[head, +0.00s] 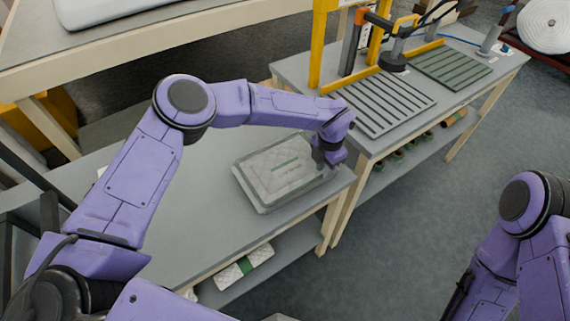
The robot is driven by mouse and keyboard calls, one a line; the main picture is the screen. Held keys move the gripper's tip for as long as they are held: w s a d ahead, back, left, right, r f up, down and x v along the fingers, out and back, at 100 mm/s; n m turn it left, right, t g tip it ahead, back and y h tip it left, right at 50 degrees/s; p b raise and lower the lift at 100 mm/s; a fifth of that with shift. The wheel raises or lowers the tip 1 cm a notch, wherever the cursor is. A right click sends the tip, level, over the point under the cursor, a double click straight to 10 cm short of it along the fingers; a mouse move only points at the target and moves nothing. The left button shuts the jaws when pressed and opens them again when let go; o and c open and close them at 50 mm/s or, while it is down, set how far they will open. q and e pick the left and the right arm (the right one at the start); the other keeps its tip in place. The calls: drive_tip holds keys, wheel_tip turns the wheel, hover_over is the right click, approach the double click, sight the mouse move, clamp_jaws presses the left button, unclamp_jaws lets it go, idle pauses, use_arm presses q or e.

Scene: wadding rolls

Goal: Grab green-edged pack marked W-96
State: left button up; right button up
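A flat, pale, clear-wrapped pack (262,180) with green edging lies on the grey table (190,215), near its right end. Its marking is too small to read, so I cannot tell whether it says W-96. My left gripper (326,158) is at the pack's right end, pointing down. Its fingers are small and dark and partly hidden by the wrist, so I cannot tell whether they are open or shut on the pack's edge. My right arm shows at the lower right; its gripper is not clearly in view.
A second table with slotted plates (385,103) and a yellow frame (318,45) adjoins at the back right. Another green-banded pack (243,264) lies on the lower shelf. A white roll (545,25) stands at the far right. The floor at right is clear.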

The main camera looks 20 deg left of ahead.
use_arm(q)
drive_tip(key=shift+f, duration=0.8)
clamp_jaws()
